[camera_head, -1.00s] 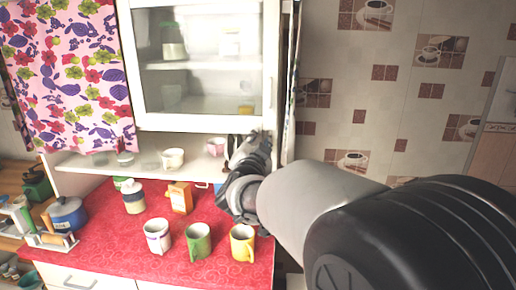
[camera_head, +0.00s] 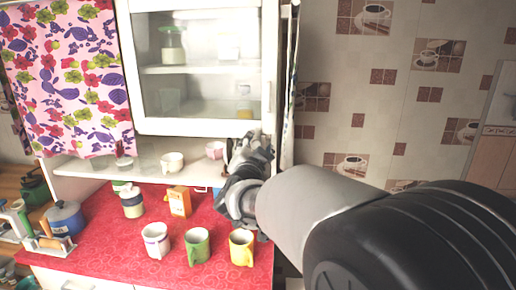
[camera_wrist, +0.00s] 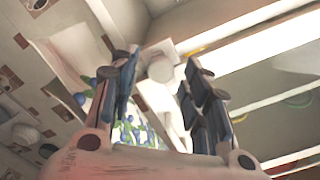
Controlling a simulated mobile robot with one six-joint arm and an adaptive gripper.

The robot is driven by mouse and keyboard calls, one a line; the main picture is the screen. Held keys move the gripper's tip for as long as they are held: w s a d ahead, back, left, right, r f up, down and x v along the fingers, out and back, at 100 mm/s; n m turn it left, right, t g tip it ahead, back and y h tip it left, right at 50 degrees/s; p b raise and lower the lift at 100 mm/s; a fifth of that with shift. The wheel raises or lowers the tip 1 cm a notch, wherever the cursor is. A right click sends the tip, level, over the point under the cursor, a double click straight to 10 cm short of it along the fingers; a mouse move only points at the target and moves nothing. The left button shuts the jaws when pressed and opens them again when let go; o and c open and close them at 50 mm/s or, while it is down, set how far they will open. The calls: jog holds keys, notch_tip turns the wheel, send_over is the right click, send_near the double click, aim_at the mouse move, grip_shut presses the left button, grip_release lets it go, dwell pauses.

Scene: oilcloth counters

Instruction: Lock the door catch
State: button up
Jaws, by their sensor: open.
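The white cabinet door with a glass pane (camera_head: 200,127) hangs in the upper cabinet in the head view and looks closed or nearly so. My gripper (camera_head: 252,143) is at the door's lower right corner, just under its bottom edge. In the wrist view my gripper (camera_wrist: 158,78) is open, its two dark fingers apart. A pale rounded piece (camera_wrist: 161,68) shows between the fingertips, apparently the door catch. I cannot tell whether the fingers touch it. In the head view the catch is not discernible near my gripper.
Several mugs, among them a yellow one (camera_head: 241,248), stand on the red oilcloth counter (camera_head: 110,250) below. Cups, including a pink one (camera_head: 215,150), stand on the open shelf. A flowered curtain (camera_head: 70,80) hangs left; the tiled wall (camera_head: 400,90) is right.

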jog(key=s, duration=1.2)
jog(key=shift+a, duration=0.2)
jog(key=s+d+f+n+g, duration=0.2)
jog(key=s+d+f+g, duration=0.2)
jog(key=s, duration=0.6)
jog(key=s+d+f+n+g, duration=0.3)
jog(key=s+d+f+g, duration=0.1)
jog(key=s+d+f, duration=0.3)
jog(key=s+d+f+n+g, duration=0.3)
jog(key=s+d+f+g, duration=0.2)
jog(key=s+d, duration=0.4)
jog(key=s, duration=0.5)
jog(key=shift+f+y, duration=0.15)
jog(key=shift+y, duration=0.15)
